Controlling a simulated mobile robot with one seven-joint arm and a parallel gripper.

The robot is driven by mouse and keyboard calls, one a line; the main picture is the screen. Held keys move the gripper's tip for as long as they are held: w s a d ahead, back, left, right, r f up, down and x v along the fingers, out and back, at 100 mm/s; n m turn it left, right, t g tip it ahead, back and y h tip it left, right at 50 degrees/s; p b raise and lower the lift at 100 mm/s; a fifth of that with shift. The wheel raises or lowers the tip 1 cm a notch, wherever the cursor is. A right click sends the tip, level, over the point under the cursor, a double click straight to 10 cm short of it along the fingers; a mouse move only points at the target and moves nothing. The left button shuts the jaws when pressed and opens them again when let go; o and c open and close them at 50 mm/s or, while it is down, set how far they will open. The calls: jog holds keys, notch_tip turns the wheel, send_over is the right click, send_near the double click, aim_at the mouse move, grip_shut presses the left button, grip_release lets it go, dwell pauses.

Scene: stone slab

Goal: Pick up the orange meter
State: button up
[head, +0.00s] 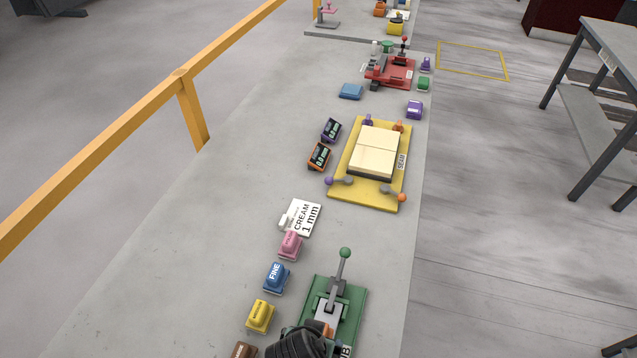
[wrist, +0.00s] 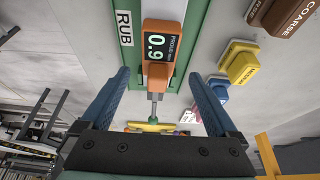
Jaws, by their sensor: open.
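In the wrist view an orange block with a display (wrist: 160,48) reading 0.9 sits on the green RUB fixture (wrist: 190,38), ahead of and between the fingertips. I cannot tell whether the fingers touch it. In the head view my dark gripper (head: 297,345) hides part of the green fixture (head: 350,305), far from the orange-framed meter.
A yellow board (head: 372,196) carries cream blocks. Pink (head: 290,244), blue (head: 275,277) and yellow (head: 260,315) blocks line the slab's left side by a CREAM 1 mm card (head: 301,217). A red fixture (head: 392,72) stands farther back. A yellow rail (head: 120,125) runs along the left.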

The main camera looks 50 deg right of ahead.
jog(key=shift+x, duration=1.75)
jog(key=shift+d+r, duration=0.1)
jog(key=shift+d, duration=0.05)
jog(key=shift+s, duration=0.1)
jog(key=shift+c, duration=0.2)
grip_shut()
